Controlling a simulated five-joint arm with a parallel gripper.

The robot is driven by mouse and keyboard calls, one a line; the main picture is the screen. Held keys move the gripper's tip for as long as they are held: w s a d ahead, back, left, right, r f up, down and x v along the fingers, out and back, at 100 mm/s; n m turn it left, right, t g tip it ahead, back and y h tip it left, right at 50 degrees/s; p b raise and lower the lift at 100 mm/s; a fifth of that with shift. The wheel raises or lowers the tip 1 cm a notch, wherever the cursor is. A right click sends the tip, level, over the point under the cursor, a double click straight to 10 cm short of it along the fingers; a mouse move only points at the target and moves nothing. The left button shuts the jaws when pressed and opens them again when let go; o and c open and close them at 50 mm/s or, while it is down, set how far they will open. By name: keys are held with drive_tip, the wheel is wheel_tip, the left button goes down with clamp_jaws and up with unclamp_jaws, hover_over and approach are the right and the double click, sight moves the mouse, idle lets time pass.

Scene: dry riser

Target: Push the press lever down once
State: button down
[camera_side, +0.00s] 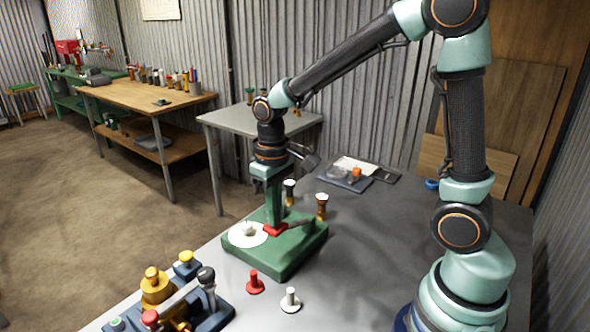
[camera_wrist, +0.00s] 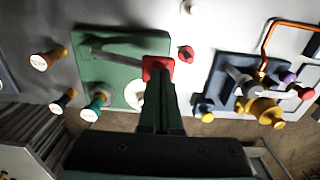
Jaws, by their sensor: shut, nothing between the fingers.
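The press has a green base (camera_side: 290,252) standing on the grey table. Its dark lever (camera_side: 297,224) ends in a red pad (camera_side: 276,230) low over the base, beside a white disc (camera_side: 240,238). In the wrist view the lever (camera_wrist: 122,57) runs from the left to the red pad (camera_wrist: 158,66), and the white disc (camera_wrist: 133,95) is partly hidden behind my fingers. My gripper (camera_side: 275,222) points straight down, shut and empty, with its tips at the red pad. The tips (camera_wrist: 158,84) also overlap the pad's near edge in the wrist view. I cannot tell whether they touch it.
A red peg (camera_side: 255,284) and a white peg (camera_side: 290,302) stand in front of the press. A blue fixture with yellow parts (camera_side: 157,288) is at the front left.

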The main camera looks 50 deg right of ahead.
drive_tip(key=shift+f, duration=0.25)
drive_tip(key=a+f, duration=0.1)
drive_tip(key=f, duration=0.1)
drive_tip(key=a+f, duration=0.1)
drive_tip(key=f, duration=0.1)
drive_tip(key=a+f, duration=0.1)
drive_tip(key=f, duration=0.2)
drive_tip(key=shift+s, duration=0.1)
drive_tip(key=shift+r, duration=0.15)
drive_tip(key=a+r, duration=0.6)
drive_tip(key=r, duration=0.7)
drive_tip(key=shift+r, duration=0.1)
idle(0.3)
drive_tip(key=s+d+r+t, duration=0.4)
drive_tip(key=s+d, duration=0.3)
drive_tip(key=d, duration=0.3)
drive_tip(key=shift+d+r+t, duration=0.3)
drive_tip(key=shift+d+t, duration=0.1)
drive_tip(key=shift+t, duration=0.4)
